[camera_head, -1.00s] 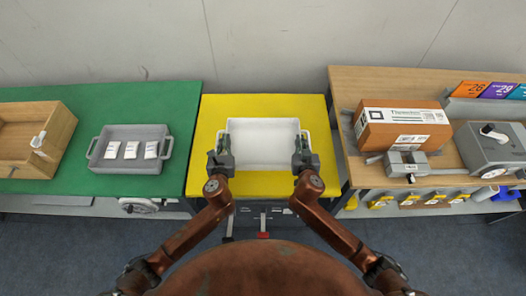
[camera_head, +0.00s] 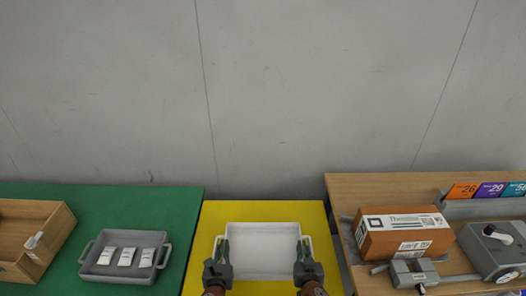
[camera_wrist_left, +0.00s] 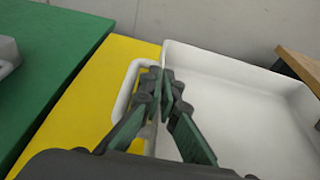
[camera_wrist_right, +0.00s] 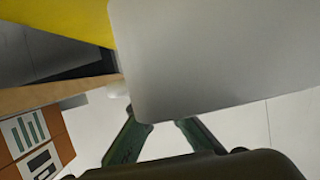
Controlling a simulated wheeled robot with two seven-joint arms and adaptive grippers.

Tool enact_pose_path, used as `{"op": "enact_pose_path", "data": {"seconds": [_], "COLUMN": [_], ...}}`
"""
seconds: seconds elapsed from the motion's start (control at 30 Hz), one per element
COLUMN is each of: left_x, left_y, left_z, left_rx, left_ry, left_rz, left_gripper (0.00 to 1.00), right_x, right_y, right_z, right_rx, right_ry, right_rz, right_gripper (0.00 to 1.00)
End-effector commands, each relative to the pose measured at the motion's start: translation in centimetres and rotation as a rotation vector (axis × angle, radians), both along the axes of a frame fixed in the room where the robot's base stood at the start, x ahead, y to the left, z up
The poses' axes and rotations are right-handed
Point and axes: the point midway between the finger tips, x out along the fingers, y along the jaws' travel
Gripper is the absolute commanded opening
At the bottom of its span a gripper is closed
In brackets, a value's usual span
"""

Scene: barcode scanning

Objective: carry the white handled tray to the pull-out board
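The white handled tray (camera_head: 263,248) lies level over the yellow mat and looks empty. My left gripper (camera_head: 219,257) is at its left end. In the left wrist view, the fingers (camera_wrist_left: 166,78) come together at the tray's left wall and handle (camera_wrist_left: 126,92), closed on that edge. My right gripper (camera_head: 306,256) is at the tray's right end. In the right wrist view, a pale tray face (camera_wrist_right: 215,55) covers its fingertips, so its grip cannot be seen. I cannot make out the pull-out board in these views.
Left is a green table (camera_head: 180,215) with a grey tray (camera_head: 108,270) of white packets and a wooden box (camera_head: 40,225). Right is a wooden table (camera_head: 370,185) with an orange box (camera_head: 385,240), a small grey device (camera_head: 410,272) and a larger one (camera_head: 490,245). A wall stands behind.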

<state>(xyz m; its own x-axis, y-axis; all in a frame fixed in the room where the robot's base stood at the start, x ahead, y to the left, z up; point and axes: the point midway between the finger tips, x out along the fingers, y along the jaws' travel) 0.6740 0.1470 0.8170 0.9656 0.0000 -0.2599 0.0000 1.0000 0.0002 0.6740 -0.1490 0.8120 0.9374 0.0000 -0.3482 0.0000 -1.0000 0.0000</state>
Motion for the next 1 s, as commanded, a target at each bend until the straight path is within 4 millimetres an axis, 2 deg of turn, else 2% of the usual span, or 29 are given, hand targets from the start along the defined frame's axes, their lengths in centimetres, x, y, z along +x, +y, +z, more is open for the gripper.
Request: {"op": "enact_pose_path", "data": {"seconds": [0.27, 1.0], "left_x": [-1.0, -9.3], "left_y": [0.0, -0.1], "left_z": [0.9, 6.9], "left_rx": [-0.001, -0.002], "left_ry": [-0.004, -0.002], "left_rz": [-0.001, -0.001], "left_gripper": [0.0, 0.0], "right_x": [-1.1, -9.4], "right_y": [0.1, 0.0], "right_z": [0.8, 6.8], "right_rx": [0.002, 0.003], "right_ry": [-0.001, -0.001], "right_rz": [0.002, 0.0], "right_gripper": [0.0, 0.0]}}
